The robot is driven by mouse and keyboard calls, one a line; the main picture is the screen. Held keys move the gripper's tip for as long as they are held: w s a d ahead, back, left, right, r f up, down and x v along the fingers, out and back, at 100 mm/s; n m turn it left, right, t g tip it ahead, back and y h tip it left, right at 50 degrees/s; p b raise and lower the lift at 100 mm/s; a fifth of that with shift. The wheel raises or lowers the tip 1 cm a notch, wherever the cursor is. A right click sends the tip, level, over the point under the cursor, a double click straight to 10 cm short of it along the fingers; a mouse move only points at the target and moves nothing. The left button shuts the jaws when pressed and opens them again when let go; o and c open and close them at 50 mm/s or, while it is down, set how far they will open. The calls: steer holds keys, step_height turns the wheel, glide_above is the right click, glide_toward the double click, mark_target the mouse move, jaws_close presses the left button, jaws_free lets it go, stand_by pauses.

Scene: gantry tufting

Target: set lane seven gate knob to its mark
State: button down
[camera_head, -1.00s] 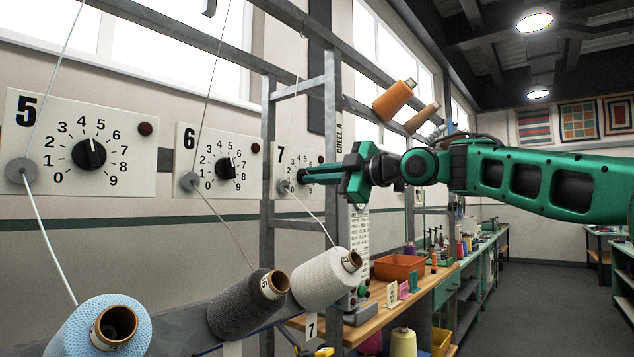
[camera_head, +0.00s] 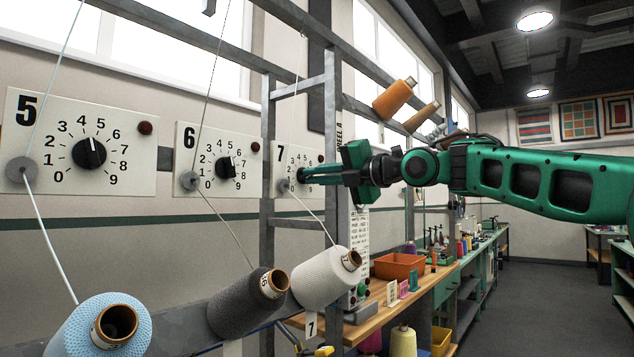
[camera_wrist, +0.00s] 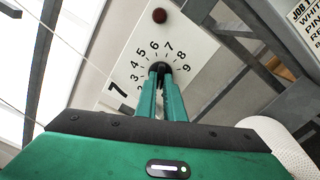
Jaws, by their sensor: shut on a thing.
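The lane seven panel (camera_head: 281,155) is a white plate with a numbered dial, behind the grey frame. My gripper (camera_head: 303,174) reaches it from the right, its fingers closed around the black gate knob. In the wrist view the knob (camera_wrist: 160,67) shows dark between the green fingertips of my gripper (camera_wrist: 161,75). The panel (camera_wrist: 132,63) looks tilted there, with figures 3 to 9 readable around the knob. The lower figures are partly hidden by the fingers. The knob's pointer is covered, so its setting cannot be read.
Grey frame posts (camera_head: 332,130) stand close to my gripper. A thread guide disc (camera_head: 284,186) and its thread lie just left of the fingers. A white yarn cone (camera_head: 322,280) sits below. Panels five (camera_head: 60,120) and six (camera_head: 205,140) are to the left.

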steer(key=shift+w+f+n, duration=0.1)
steer(key=shift+f+n, duration=0.1)
steer(key=shift+n, duration=0.75)
steer(key=shift+f+n, duration=0.2)
steer(key=shift+n, duration=0.75)
steer(key=c, duration=1.9)
jaws_free()
steer(key=shift+o, duration=0.2)
steer(key=shift+r, duration=0.15)
steer(key=shift+d, duration=0.15)
steer(key=v, duration=1)
steer(key=shift+s+d, duration=0.2)
steer(key=shift+s, duration=0.05)
